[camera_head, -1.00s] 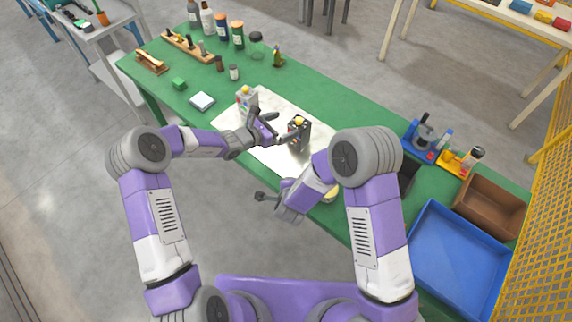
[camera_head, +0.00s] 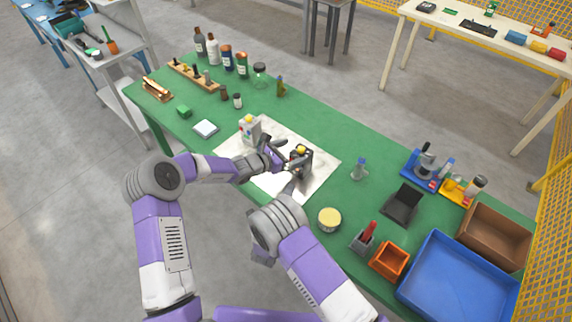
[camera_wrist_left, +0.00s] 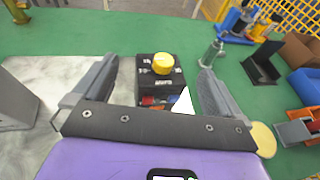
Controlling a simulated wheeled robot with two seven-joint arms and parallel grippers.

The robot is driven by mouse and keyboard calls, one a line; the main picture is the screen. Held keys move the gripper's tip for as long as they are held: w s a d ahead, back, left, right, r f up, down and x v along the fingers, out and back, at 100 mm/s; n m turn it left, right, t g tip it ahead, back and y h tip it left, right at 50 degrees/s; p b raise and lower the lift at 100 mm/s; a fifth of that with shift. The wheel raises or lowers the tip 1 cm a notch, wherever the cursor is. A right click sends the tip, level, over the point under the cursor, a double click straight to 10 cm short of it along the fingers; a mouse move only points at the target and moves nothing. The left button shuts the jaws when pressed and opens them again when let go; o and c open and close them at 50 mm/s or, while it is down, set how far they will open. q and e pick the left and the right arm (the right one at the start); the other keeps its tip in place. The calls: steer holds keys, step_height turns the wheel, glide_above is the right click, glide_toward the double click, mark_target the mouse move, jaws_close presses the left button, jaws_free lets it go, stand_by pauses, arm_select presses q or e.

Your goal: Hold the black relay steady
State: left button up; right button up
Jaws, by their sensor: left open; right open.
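The black relay (camera_head: 303,165) stands upright on the white mat (camera_head: 318,178), with a yellow knob on top. In the left wrist view the relay (camera_wrist_left: 158,72) is between my left fingers, with gaps on both sides. My left gripper (camera_head: 284,157) is open around the relay and does not grip it. Red and blue spots show low on the relay's face, partly covered by a white wedge I cannot identify. My right gripper (camera_head: 262,250) is low in front of the table, mostly hidden by my right arm, well apart from the relay.
A grey device (camera_head: 250,132) stands left of the relay on the mat. To the right are a yellow-lidded round tin (camera_head: 329,219), a black stand (camera_head: 400,205), an orange bin (camera_head: 389,260) and a blue tray (camera_head: 455,285). Bottles (camera_head: 227,58) line the far edge.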

mark_target(298, 150)
arm_select(q)
steer(key=shift+x, duration=2.35)
steer(key=c, duration=1.3)
arm_select(e)
jaws_close()
arm_select(q)
steer(key=shift+s+a+f, duration=0.1)
steer(key=shift+a+f, duration=0.05)
steer(key=shift+f, duration=0.05)
